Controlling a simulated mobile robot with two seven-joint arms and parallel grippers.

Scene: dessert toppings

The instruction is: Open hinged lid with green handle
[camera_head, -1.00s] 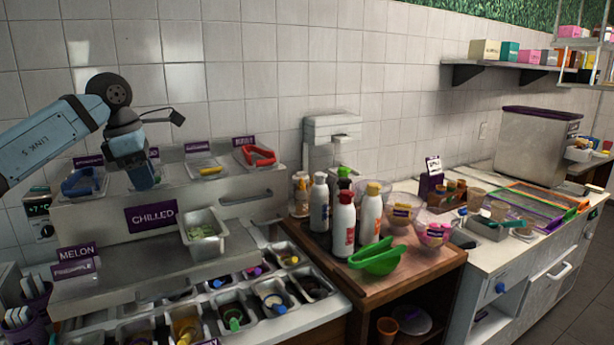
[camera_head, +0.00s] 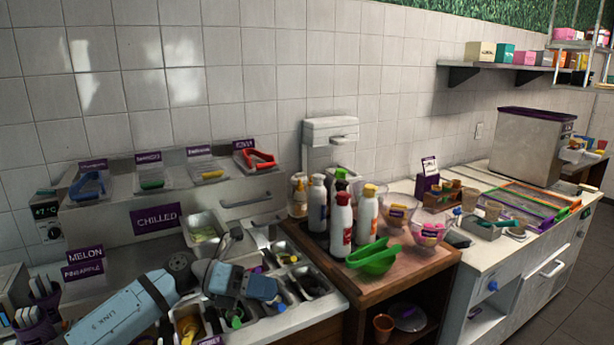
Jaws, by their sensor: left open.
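The lid with the green handle (camera_head: 151,184) is on the raised back counter, second from left in a row of lids. It lies tilted like its neighbours and looks shut. A purple label stands behind it. My left gripper (camera_head: 276,298) is low in front, over the row of topping pans, well to the right of and below the green handle. It is open, with nothing seen between its fingers, and apart from the lid. My right gripper is not in view.
Lids with blue (camera_head: 88,185), yellow (camera_head: 212,175) and red (camera_head: 256,159) handles flank it. Below are a CHILLED sign (camera_head: 156,218) and a metal pan (camera_head: 205,233). Space above the lids is clear.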

